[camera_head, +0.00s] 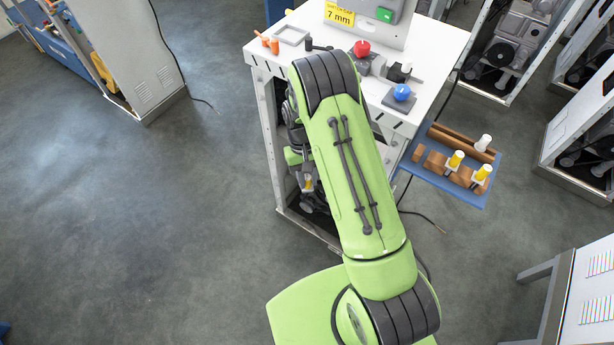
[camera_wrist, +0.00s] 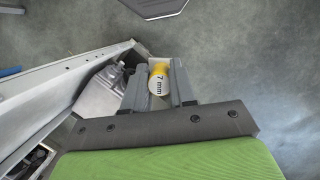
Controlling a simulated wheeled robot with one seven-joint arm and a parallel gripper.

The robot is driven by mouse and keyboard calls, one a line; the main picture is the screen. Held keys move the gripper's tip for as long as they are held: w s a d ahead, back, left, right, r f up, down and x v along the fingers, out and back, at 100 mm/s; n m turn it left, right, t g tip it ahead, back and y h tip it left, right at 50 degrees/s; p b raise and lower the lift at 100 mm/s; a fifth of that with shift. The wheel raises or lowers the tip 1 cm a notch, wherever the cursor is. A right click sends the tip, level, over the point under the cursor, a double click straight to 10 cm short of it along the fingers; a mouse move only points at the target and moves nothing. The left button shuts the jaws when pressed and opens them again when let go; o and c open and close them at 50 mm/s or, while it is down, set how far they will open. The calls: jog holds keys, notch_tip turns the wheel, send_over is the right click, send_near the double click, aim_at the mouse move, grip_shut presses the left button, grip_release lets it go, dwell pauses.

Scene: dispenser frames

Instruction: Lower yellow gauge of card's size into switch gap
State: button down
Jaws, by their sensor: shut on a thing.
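A yellow card (camera_head: 339,14) reading "7 mm" stands on the white table top. My gripper (camera_wrist: 160,72) is shut on a yellow gauge (camera_wrist: 159,80), whose white end reads "7 mm" in the wrist view. In the head view the gauge (camera_head: 309,182) is small and partly hidden beside the open side of the table frame, below its top. In the wrist view a grey metal unit (camera_wrist: 101,95) sits inside the frame, left of my fingers. I cannot make out the switch gap, nor whether the gauge touches anything.
A blue side tray (camera_head: 466,196) holds more gauges with yellow and white parts (camera_head: 455,160). The white table (camera_head: 312,67) carries a red knob (camera_head: 362,49), a blue knob (camera_head: 402,92) and orange pieces (camera_head: 266,41). Its frame edge (camera_wrist: 62,103) is close to my gripper. Floor at left is open.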

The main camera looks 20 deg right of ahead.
jog(key=p+v, duration=0.2)
jog(key=v, duration=0.1)
jog(key=p+v, duration=0.1)
jog(key=shift+s+r+p, duration=0.3)
jog(key=shift+s+f+b, duration=0.2)
jog(key=shift+f+b, duration=0.1)
jog(key=shift+b, duration=0.05)
jog(key=shift+w, duration=0.1)
